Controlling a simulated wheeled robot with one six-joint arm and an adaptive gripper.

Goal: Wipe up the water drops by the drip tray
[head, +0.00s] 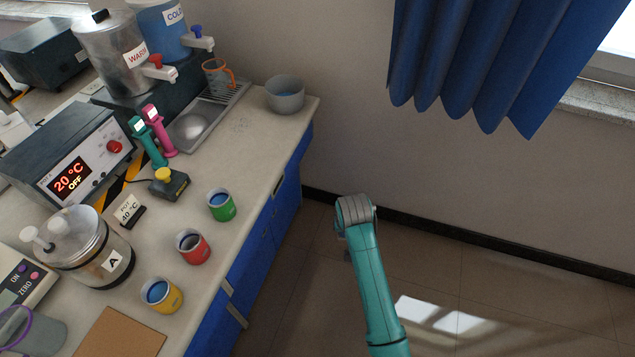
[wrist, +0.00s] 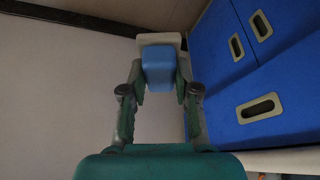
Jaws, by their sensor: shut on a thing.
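Faint water drops (head: 240,125) lie on the counter just right of the metal drip tray (head: 181,133), between it and a grey bowl. My gripper (wrist: 160,72) is shut on a blue block with a pale layer, like a sponge (wrist: 158,67), in the wrist view. The fingers press it from both sides. In the head view my arm hangs over the floor, right of the counter and apart from the drops. The gripper and sponge are mostly hidden there behind my arm.
A grey bowl (head: 285,95) stands near the counter's far right corner. An orange-handled cup (head: 216,75) stands on the tray's grate. Green (head: 221,207), red (head: 194,250) and yellow (head: 164,297) cups line the counter's edge. Blue cabinet fronts (wrist: 262,60) are right in the wrist view.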

